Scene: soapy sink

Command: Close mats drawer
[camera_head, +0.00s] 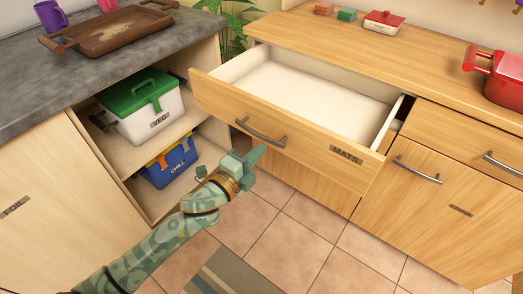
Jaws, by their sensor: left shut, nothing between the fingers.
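The mats drawer (285,125) is pulled out from the wooden cabinet, with its pale inside showing empty. Its front carries a MATS label (346,155) and a dark curved handle (261,132). My left gripper (252,157) is shut and empty, just below the handle in the picture and in front of the drawer front. I cannot tell whether it touches the drawer. My right gripper is not in view.
An open shelf at left holds a green-lidded VEG box (143,110) and a blue CHILL box (169,163). A brown tray (115,28) sits on the grey counter. A red pot (503,78) stands at right. Tiled floor is clear around a striped mat (228,274).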

